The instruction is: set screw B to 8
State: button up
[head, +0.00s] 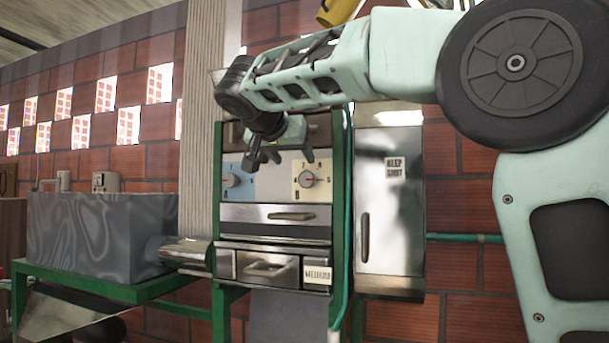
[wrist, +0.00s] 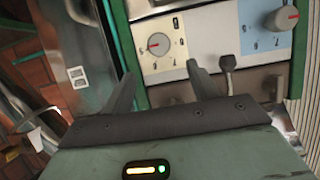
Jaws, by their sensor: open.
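Two dials sit side by side on the machine's panel. In the head view the blue-plate dial (head: 230,180) is left and the cream-plate dial (head: 306,180) is right. The wrist view is turned over: the cream-plate dial (wrist: 159,45) is left, with a red mark on its knob, and the blue-plate dial (wrist: 284,18) is upper right. I cannot read which is screw B or its exact setting. My gripper (head: 280,158) is open and empty in front of the panel's upper part. In the wrist view its fingertips (wrist: 160,73) are apart, near the cream dial, not around its knob.
A metal door marked "KEEP SHUT" (head: 390,225) is right of the panel. Drawers with handles (head: 275,213) lie below. A green frame post (head: 338,170) edges the panel.

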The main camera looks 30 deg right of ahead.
aim_at(306, 176)
jog(key=p+x, duration=0.3)
jog(key=x, duration=0.9)
jog(key=shift+s, duration=0.1)
jog(key=shift+f, duration=0.1)
jog(key=shift+a, duration=0.1)
jog(key=c, duration=1)
